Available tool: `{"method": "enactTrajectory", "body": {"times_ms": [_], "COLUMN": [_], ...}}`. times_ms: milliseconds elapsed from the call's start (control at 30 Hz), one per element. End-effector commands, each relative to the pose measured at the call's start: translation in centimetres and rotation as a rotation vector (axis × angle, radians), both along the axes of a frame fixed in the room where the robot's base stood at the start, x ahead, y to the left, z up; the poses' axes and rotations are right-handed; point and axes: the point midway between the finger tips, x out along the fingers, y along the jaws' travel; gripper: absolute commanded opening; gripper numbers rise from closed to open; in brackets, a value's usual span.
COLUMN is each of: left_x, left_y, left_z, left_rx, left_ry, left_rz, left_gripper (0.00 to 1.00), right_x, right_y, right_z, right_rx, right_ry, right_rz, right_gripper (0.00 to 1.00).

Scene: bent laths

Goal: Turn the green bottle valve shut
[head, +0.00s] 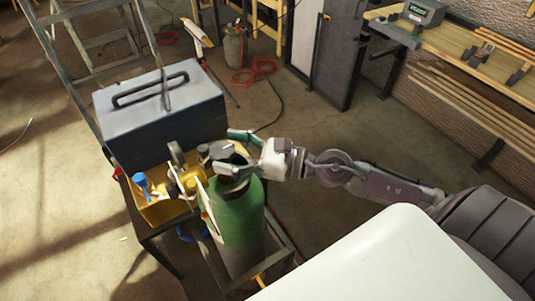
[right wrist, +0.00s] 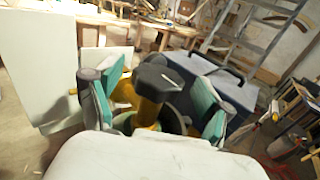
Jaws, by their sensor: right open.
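The green bottle (head: 240,212) stands upright in a metal frame in the head view. Its valve shows in the right wrist view as a dark knob (right wrist: 157,77) on a brass-coloured stem (right wrist: 146,108). My right gripper (head: 231,150) reaches in from the right at the top of the bottle, one finger behind the valve and one in front. In the right wrist view its two teal-padded fingers (right wrist: 158,84) stand apart on either side of the knob, with gaps visible. The gripper partly hides the bottle's top in the head view. My left gripper is not in view.
A blue-grey toolbox (head: 160,112) with a black handle stands just behind the bottle. A yellow tray (head: 160,211) with a blue-handled item (head: 141,180) is at its left. A ladder (head: 70,60) leans at the back left. Open floor (head: 300,130) lies right of the toolbox.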

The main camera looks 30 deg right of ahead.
Motion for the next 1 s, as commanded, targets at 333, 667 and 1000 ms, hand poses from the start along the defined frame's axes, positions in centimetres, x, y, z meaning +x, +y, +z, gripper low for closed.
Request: {"method": "enactTrajectory", "body": {"times_ms": [333, 667, 1000], "left_x": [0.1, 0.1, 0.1], "left_y": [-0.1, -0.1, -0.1], "left_z": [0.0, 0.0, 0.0], "left_rx": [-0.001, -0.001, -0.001], "left_ry": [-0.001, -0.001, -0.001], "left_rz": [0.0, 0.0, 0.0], "left_gripper": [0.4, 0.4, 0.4], "right_x": [-4.2, -6.9, -7.1], "right_y": [-4.4, -7.2, -7.4], "right_z": [-0.2, -0.1, 0.0], "right_rx": [0.001, 0.0, -0.001], "right_ry": [0.004, 0.0, -0.001], "right_rz": [-0.006, -0.002, -0.001], "right_gripper": [0.8, 0.8, 0.8]}}
